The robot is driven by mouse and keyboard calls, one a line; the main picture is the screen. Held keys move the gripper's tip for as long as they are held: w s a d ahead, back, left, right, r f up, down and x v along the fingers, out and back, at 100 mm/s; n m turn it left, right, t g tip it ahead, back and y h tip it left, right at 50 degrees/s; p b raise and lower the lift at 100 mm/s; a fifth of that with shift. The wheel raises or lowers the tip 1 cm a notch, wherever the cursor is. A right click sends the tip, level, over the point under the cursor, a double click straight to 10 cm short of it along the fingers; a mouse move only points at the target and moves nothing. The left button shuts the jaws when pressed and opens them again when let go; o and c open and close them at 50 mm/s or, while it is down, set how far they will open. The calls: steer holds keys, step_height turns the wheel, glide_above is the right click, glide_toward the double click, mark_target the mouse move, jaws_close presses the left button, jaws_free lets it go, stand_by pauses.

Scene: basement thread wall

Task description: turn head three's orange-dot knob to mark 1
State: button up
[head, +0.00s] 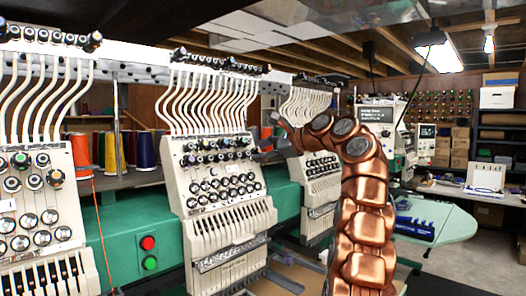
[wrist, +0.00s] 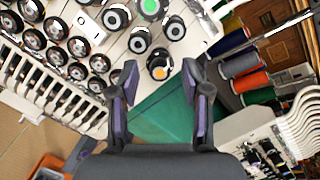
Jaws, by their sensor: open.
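In the wrist view, a black knob with an orange dot (wrist: 159,66) sits on the cream panel of a machine head (wrist: 190,42). My gripper (wrist: 160,76) is open, with one finger on each side of this knob in the picture; I see no contact. Knobs with green and white dots lie beyond it. The marks around the orange-dot knob are too small to read. In the head view, the third head (head: 322,165) stands behind my arm, which hides part of it. My gripper (head: 284,134) shows there only as a small grey piece beside that head.
The middle head (head: 225,190) and the left head (head: 45,200) stand along the green machine body (head: 120,225). Thread spools (head: 146,150) stand between them. White thread tubes arch above each head. In the wrist view, spools (wrist: 240,65) and another head (wrist: 265,135) lie to the right.

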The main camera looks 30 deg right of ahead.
steer(key=shift+c, duration=0.2)
jaws_close()
steer(key=shift+r, duration=0.2)
stand_by(0.4)
steer(key=shift+n+p, duration=0.7)
steer(key=shift+p, duration=0.8)
